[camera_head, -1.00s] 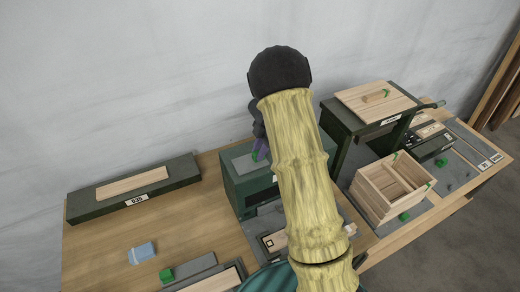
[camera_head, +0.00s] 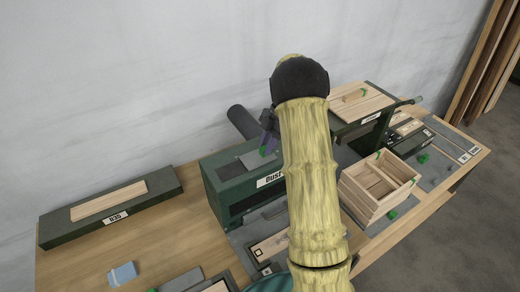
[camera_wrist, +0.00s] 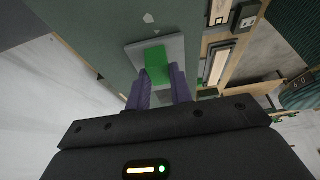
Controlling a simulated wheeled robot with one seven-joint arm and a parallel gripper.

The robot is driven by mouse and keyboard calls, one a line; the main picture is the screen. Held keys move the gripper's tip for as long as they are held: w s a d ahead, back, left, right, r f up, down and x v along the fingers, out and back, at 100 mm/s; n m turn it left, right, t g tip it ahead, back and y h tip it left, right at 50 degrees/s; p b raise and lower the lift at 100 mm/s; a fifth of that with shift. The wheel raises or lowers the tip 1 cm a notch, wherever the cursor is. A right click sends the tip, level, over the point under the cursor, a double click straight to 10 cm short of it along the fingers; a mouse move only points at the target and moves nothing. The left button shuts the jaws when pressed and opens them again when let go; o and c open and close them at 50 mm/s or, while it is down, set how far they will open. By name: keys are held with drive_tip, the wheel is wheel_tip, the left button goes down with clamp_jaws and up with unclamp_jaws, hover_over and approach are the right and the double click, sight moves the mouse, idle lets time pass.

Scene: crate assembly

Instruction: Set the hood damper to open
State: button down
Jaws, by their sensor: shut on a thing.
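The dust hood is a dark green box (camera_head: 232,185) with a label partly hidden by my arm. On its top lies a grey plate (camera_head: 254,160) with a small green damper handle (camera_head: 263,152). My gripper (camera_head: 268,140) is over the plate, partly hidden behind my arm. In the wrist view the green handle (camera_wrist: 157,64) stands between the two purple fingers of my gripper (camera_wrist: 160,80), which is shut on it. The grey plate (camera_wrist: 174,45) is around its base. The damper's set position cannot be read.
A dark cylinder (camera_head: 243,122) stands behind the hood. A wooden crate (camera_head: 365,208) and a stand with a wooden panel (camera_head: 350,102) are at right. Bare table lies between.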

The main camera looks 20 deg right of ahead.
drive_tip(key=shift+w+d+r, duration=0.1)
drive_tip(key=shift+d+r, duration=0.05)
drive_tip(key=shift+d, duration=0.2)
drive_tip(key=c, duration=1.2)
unclamp_jaws()
drive_tip(key=shift+d, duration=0.2)
drive_tip(key=shift+c, duration=0.2)
drive_tip(key=shift+a, duration=0.25)
drive_tip(key=shift+w+d+r+b, duration=0.1)
drive_tip(key=shift+d+r+b, duration=0.25)
drive_tip(key=shift+r, duration=0.1)
drive_tip(key=b+v, duration=0.2)
drive_tip(key=v, duration=1.4)
drive_tip(key=shift+r+b, duration=0.15)
drive_tip(key=shift+b, duration=0.2)
